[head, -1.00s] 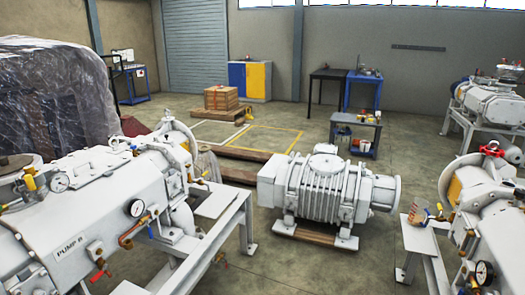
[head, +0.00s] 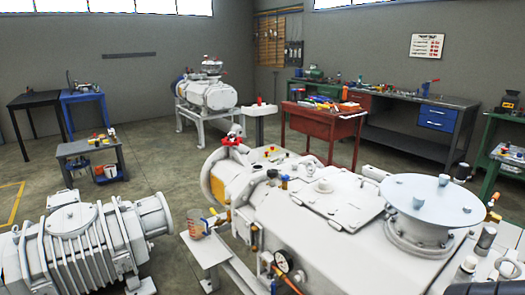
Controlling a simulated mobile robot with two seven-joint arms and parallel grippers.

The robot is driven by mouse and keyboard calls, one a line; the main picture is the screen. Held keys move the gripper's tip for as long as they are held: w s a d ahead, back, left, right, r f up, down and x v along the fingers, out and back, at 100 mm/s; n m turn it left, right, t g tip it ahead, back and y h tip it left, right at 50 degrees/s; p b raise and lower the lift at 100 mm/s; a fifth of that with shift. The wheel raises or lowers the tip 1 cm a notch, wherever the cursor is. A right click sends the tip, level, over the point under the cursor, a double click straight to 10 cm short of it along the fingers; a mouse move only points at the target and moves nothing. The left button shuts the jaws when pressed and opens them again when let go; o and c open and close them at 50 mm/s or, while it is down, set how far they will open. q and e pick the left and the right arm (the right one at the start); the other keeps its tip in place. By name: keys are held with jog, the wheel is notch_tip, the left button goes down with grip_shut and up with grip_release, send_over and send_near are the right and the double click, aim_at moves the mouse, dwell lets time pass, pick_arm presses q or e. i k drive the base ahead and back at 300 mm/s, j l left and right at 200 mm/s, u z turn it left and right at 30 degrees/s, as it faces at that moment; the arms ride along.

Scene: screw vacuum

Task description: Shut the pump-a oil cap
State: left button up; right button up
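A large white pump (head: 300,215) fills the lower right, with a red valve handle (head: 231,141) at its far end. I see no label on it, so I cannot tell if it is pump-a. A square lid plate (head: 340,205), a round pale knob (head: 323,187) and a wide round cover (head: 432,200) are on its top. Small fittings (head: 284,182) sit near the plate. I cannot tell which part, if any, is the oil cap. A dial gauge (head: 282,262) is on its near side.
A ribbed grey machine (head: 75,240) stands at the lower left, with a floor gap beside the pump. A small cart (head: 90,150), a red cabinet (head: 322,125), a workbench (head: 400,115) and another pump (head: 208,95) stand farther back.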

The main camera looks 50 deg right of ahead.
aim_at(253, 156)
jog(key=i+z, duration=0.3)
jog(key=i, duration=0.85)
jog(key=i+u, duration=0.2)
jog(key=u, duration=0.15)
jog(key=i+l+u, duration=0.15)
jog(key=u, duration=0.2)
jog(key=i+l+u, duration=0.1)
jog(key=u, duration=0.3)
jog(key=i+l+u, duration=0.1)
jog(key=u, duration=0.8)
jog(key=l+u, duration=0.25)
jog(key=u, duration=0.7)
jog(key=l+u, duration=0.25)
jog(key=u, duration=0.65)
jog(key=l+u, duration=0.15)
jog(key=u, duration=0.8)
jog(key=k+u, duration=0.2)
jog(key=u, duration=0.7)
jog(key=k+u, duration=0.15)
jog(key=u, duration=0.8)
jog(key=k+u, duration=0.15)
jog(key=u, duration=0.75)
jog(key=j+u, duration=0.25)
jog(key=u, duration=0.7)
jog(key=k, duration=0.05)
